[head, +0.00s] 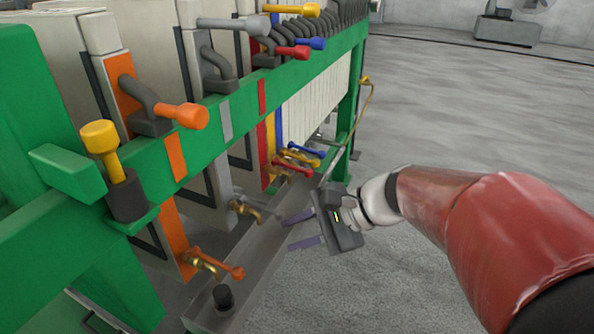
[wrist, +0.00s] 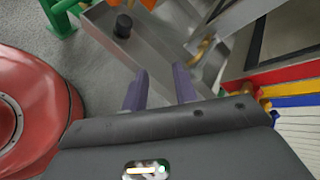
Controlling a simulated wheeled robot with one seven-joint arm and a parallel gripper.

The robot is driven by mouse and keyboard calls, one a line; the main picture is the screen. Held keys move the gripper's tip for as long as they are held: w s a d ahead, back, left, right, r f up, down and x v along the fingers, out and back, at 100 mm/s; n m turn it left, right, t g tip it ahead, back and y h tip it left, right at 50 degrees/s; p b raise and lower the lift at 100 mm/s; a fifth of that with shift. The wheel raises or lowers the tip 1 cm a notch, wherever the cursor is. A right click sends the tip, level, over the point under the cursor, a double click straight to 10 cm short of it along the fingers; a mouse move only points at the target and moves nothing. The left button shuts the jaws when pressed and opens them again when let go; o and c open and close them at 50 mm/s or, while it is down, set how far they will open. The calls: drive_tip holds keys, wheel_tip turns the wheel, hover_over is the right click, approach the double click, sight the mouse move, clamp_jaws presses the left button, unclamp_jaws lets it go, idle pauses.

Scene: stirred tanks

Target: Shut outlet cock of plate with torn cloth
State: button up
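A green-framed press holds upright plates with colour bands. Low outlet cocks with an orange handle (head: 222,266), a grey handle (head: 245,207), a red handle (head: 293,168), a yellow handle (head: 300,159) and a blue handle (head: 306,150) stick out over a grey trough (head: 262,262). I cannot tell which plate has the torn cloth. My gripper (head: 287,234) is open and empty, right of the grey-handled cock and apart from it. In the wrist view its two purple fingers (wrist: 160,77) stand apart with the trough (wrist: 160,52) beyond them.
A black cup-like piece (head: 223,297) stands in the trough's near end. A yellow-topped piece (head: 100,138) stands at the left. Open grey floor (head: 480,120) lies right.

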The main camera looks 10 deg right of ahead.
drive_tip(key=w+d+f+m+t+y+b, duration=0.2)
drive_tip(key=w+d+m+t, duration=0.2)
drive_tip(key=w+m, duration=0.25)
drive_tip(key=m+t+b, duration=0.2)
drive_tip(key=m+t, duration=0.3)
drive_tip(key=m, duration=0.1)
approach(308, 172)
drive_tip(key=w+a+f, duration=0.1)
drive_tip(key=w+a, duration=0.1)
drive_tip(key=w, duration=0.1)
drive_tip(key=shift+n, duration=0.25)
drive_tip(key=x, duration=0.6)
drive_tip(key=shift+w+a+f, duration=0.1)
drive_tip(key=shift+w+a, duration=0.1)
drive_tip(key=shift+w, duration=0.15)
clamp_jaws()
